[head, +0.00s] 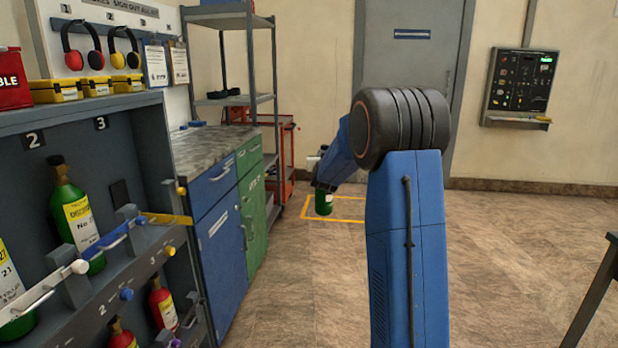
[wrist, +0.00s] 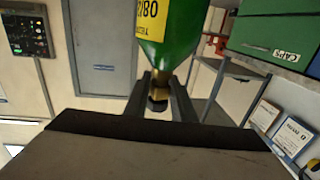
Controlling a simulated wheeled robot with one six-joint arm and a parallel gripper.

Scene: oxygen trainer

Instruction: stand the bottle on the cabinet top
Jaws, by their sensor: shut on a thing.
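My gripper (head: 325,184) is shut on the neck of a green bottle (head: 324,203), which hangs below it over open floor, to the right of the cabinet. In the wrist view the bottle (wrist: 167,28) shows its green body and yellow label, with its brass neck between the two fingers (wrist: 158,88). That view looks upside down, so the bottle appears roughly upright, base down. The cabinet top (head: 212,146) is a mottled grey counter above blue and green doors at centre left. The bottle is apart from it and lower in the head picture.
A rack (head: 125,280) at left holds green and red bottles behind bars. A grey shelf unit (head: 263,100) and a red trolley (head: 287,150) stand behind the cabinet. A yellow floor outline (head: 345,220) lies near the bottle. The floor at the centre is clear.

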